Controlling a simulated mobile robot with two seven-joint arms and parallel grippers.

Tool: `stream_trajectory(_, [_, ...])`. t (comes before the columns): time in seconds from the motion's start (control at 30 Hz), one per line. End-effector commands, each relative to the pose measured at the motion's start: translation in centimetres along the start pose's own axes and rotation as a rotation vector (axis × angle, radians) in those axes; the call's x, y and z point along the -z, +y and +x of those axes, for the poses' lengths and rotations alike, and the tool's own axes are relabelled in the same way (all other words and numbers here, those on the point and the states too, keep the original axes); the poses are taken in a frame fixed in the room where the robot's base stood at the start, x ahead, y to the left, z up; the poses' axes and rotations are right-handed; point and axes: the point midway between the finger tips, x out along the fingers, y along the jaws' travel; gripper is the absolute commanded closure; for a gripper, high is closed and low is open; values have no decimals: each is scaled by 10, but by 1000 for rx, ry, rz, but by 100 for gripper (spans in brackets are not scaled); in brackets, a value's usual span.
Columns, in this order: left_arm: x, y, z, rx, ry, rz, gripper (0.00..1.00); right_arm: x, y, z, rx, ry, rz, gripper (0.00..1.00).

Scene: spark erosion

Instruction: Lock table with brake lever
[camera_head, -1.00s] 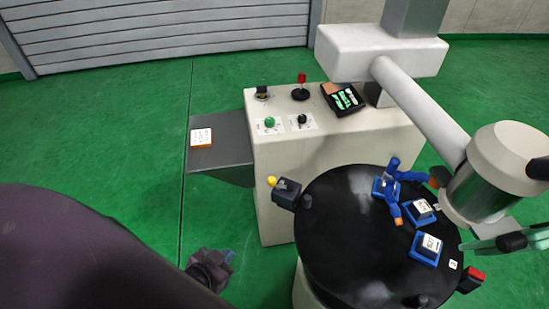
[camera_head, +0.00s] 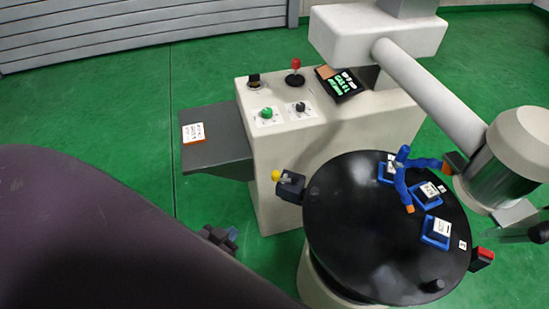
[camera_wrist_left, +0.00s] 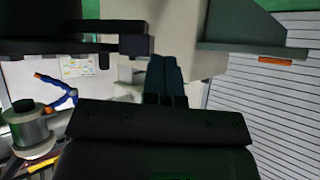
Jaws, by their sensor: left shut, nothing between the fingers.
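The round black table (camera_head: 350,240) stands in front of the pale machine body in the head view. At its left rim is a dark block (camera_head: 290,187) with a yellow knob (camera_head: 276,175); at its right rim is a red-ended block (camera_head: 482,257). I cannot tell for certain which is the brake lever. My left gripper (camera_head: 220,236) is low, left of the table and apart from the dark block. The wrist view shows its dark fingers (camera_wrist_left: 165,78) together and empty, with a black block (camera_wrist_left: 136,45) close by. My right gripper does not show.
Blue trays (camera_head: 436,231) and a three-armed blue handle (camera_head: 402,178) are at the table's right. The console (camera_head: 262,88) carries a red-topped lever (camera_head: 295,70). A grey shelf (camera_head: 215,135) juts left. A thick machine arm (camera_head: 425,85) overhangs the table. Green floor is open at left.

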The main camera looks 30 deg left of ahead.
Motion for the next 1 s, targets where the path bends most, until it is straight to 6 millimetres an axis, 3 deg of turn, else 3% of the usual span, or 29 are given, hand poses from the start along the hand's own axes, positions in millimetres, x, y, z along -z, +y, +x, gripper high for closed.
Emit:
stream_trajectory(0.17, [4, 1, 3, -6, 15, 23, 100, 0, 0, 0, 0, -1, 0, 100])
stream_trajectory(0.27, [20, 8, 14, -24, 75, 117, 100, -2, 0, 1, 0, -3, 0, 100])
stream_trajectory(0.37, [50, 22, 34, -53, 194, 300, 100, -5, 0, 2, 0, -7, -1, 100])
stream_trajectory(0.5, [105, 53, 60, -84, 446, 667, 100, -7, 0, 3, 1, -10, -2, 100])
stream_trajectory(0.7, [169, 104, 76, -77, 851, 1202, 100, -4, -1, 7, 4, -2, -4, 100])
stream_trajectory(0.83, [195, 134, 79, -42, 1131, 1536, 100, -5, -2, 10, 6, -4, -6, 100])
stream_trajectory(1.0, [211, 160, 81, 36, 1519, 1943, 100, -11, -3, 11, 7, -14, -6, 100])
